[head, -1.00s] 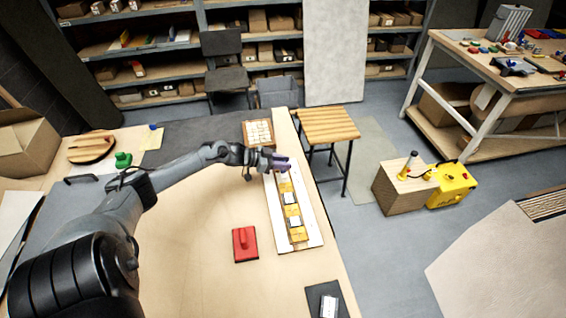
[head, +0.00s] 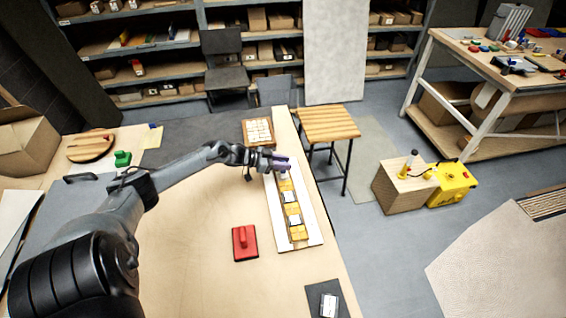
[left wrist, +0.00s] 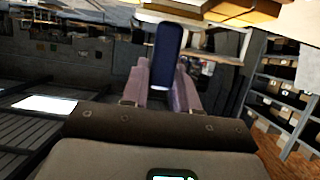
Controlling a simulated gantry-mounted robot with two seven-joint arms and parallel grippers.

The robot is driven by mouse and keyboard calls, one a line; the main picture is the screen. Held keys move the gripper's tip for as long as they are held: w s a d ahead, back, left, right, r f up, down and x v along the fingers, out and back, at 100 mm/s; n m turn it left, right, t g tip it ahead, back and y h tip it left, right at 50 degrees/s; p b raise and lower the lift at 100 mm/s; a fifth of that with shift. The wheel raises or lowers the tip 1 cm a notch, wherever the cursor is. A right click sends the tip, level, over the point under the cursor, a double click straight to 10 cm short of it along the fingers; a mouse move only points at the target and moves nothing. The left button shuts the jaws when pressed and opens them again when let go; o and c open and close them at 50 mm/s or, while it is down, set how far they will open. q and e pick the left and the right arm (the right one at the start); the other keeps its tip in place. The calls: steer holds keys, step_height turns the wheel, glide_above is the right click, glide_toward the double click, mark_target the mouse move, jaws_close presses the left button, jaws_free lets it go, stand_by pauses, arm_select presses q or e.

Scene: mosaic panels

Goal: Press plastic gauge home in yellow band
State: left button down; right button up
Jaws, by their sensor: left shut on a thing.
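A long white panel (head: 311,230) lies along the right side of the bench, with a yellow band (head: 298,231) down its middle. Several white tiles (head: 291,197) sit in the band, spaced apart. My left gripper (head: 284,164) is over the far end of the panel. In the left wrist view its fingers (left wrist: 163,88) are shut on a dark blue plastic gauge (left wrist: 168,55), which sticks out past the fingertips. The gauge is hard to make out in the head view. Whether it touches the band cannot be told. My right gripper is not in view.
A tray of pale tiles (head: 258,132) lies beyond my gripper. The bench (head: 190,250) between is clear.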

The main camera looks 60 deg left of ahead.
arm_select(q)
steer(key=shift+f+b, duration=0.45)
steer(key=shift+f, duration=0.2)
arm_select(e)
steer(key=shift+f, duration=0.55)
arm_select(q)
steer(key=c, duration=0.8)
jaws_free()
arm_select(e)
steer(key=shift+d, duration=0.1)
arm_select(q)
steer(key=shift+r, duration=0.1)
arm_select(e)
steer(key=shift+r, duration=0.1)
arm_select(q)
steer(key=p+v, duration=0.3)
steer(key=v, duration=0.7)
steer(key=shift+s+a+r, duration=0.15)
steer(key=shift+s+r, duration=0.05)
steer(key=shift+s, duration=0.1)
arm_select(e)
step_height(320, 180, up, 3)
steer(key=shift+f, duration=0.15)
